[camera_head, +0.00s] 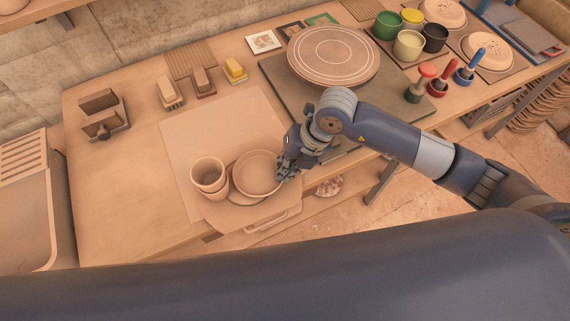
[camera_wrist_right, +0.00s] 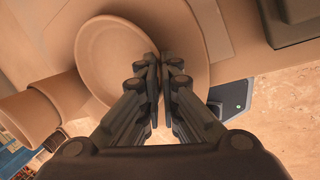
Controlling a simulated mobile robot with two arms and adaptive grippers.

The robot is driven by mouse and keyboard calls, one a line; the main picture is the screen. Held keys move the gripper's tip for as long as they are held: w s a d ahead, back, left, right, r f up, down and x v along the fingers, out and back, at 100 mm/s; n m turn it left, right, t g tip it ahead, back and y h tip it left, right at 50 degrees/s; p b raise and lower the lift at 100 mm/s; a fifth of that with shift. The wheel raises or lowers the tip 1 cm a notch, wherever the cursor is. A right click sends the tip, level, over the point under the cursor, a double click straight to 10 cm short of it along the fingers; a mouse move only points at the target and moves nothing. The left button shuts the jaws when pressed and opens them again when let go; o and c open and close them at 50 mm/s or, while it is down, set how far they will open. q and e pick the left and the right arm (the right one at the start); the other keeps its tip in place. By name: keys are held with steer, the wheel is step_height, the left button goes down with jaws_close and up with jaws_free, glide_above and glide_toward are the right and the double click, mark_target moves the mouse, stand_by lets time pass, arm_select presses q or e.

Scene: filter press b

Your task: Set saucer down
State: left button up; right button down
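A round clay-coloured saucer (camera_head: 257,172) with a raised rim is near the front edge of the table, just right of the cups. My right gripper (camera_head: 285,172) is at the saucer's right rim. In the right wrist view the fingers (camera_wrist_right: 160,70) are nearly together, with the rim of the saucer (camera_wrist_right: 110,55) between them. A flat, rounded clay-coloured surface (camera_wrist_right: 195,50) shows below the saucer; whether the saucer touches it is hard to tell. My left gripper is not in view.
Stacked clay cups (camera_head: 208,176) stand close left of the saucer. A pale mat (camera_head: 210,130) lies behind, mostly clear. A board with a handle (camera_head: 275,222) is at the front edge. A large round wheel disc (camera_head: 333,55) sits back right.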

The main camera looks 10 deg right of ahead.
steer(key=shift+f, duration=0.2)
steer(key=c, duration=2.1)
jaws_free()
steer(key=shift+r, duration=0.15)
steer(key=shift+r, duration=0.2)
steer(key=shift+b+v, duration=1.4)
steer(key=shift+v, duration=4.5)
